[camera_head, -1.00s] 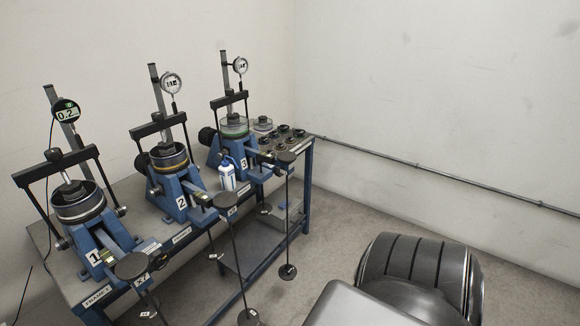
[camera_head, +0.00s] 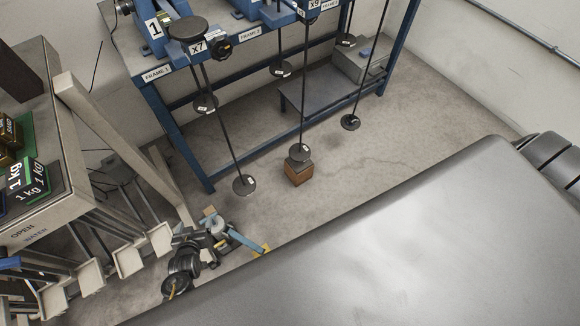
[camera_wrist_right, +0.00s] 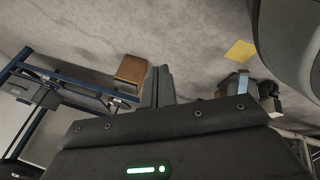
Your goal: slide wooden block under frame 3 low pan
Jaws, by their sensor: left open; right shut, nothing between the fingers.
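The wooden block (camera_head: 298,173) is a brown cube on the floor. The low pan (camera_head: 299,153) on the rod from the x9 lever, the middle one, is directly over it; I cannot tell whether they touch. Frame 3's low pan (camera_head: 350,122) hangs farther right and back, with no block under it.
Frame 1's low pan (camera_head: 244,185) hangs left of the block. The blue bench legs (camera_head: 185,140) and a grey box (camera_head: 362,58) stand behind. A cart with weights (camera_head: 30,175) is at the left. A yellow patch (camera_wrist_right: 240,50) lies on the floor. Floor between block and frame 3's pan looks clear.

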